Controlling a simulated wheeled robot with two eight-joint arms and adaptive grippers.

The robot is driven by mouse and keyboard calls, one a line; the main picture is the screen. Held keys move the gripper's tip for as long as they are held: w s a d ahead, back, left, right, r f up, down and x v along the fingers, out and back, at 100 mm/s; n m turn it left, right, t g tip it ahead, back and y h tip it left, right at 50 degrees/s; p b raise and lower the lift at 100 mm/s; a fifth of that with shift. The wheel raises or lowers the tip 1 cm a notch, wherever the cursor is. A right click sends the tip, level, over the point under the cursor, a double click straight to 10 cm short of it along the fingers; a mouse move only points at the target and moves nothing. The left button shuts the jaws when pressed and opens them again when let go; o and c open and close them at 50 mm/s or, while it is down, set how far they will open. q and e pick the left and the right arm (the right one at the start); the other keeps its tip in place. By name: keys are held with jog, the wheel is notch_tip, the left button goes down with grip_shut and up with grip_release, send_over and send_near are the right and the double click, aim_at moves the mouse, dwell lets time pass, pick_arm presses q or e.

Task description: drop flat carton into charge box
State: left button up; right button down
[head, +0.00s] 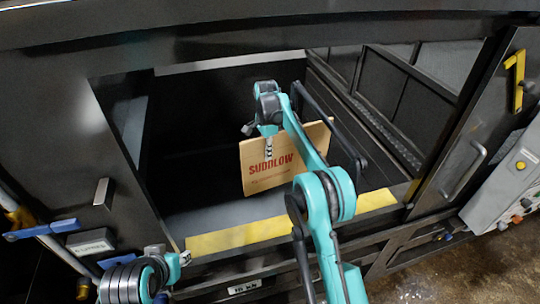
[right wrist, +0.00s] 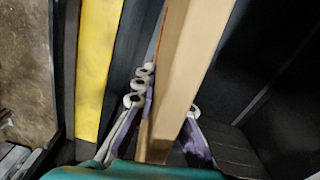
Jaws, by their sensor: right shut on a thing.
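The flat carton (head: 284,165) is a tan board with red "SUDDLOW" print, held upright and slightly tilted. It hangs inside the opening of the charge box (head: 225,214), a dark metal chamber, above its floor and behind the yellow front sill. My right gripper (head: 268,148) is shut on the carton's upper left part. In the right wrist view the carton (right wrist: 183,70) is seen nearly edge-on between the fingers. Of my left arm only a ringed joint and a teal link show at the lower left; I cannot make out its gripper.
The yellow sill (head: 235,237) runs along the front of the opening. A door with a handle (head: 463,172) and a grey control box (head: 505,185) with buttons stand on the right. A yellow latch (head: 518,80) is at the upper right. Dark side walls bound the opening.

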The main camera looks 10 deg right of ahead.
pick_arm(q)
jog(key=shift+s+r, duration=0.1)
jog(key=shift+r, duration=0.2)
pick_arm(e)
jog(key=shift+w, duration=0.35)
jog(key=c, duration=1.5)
grip_release()
notch_tip(320, 180, up, 8)
jog(key=shift+f, duration=0.25)
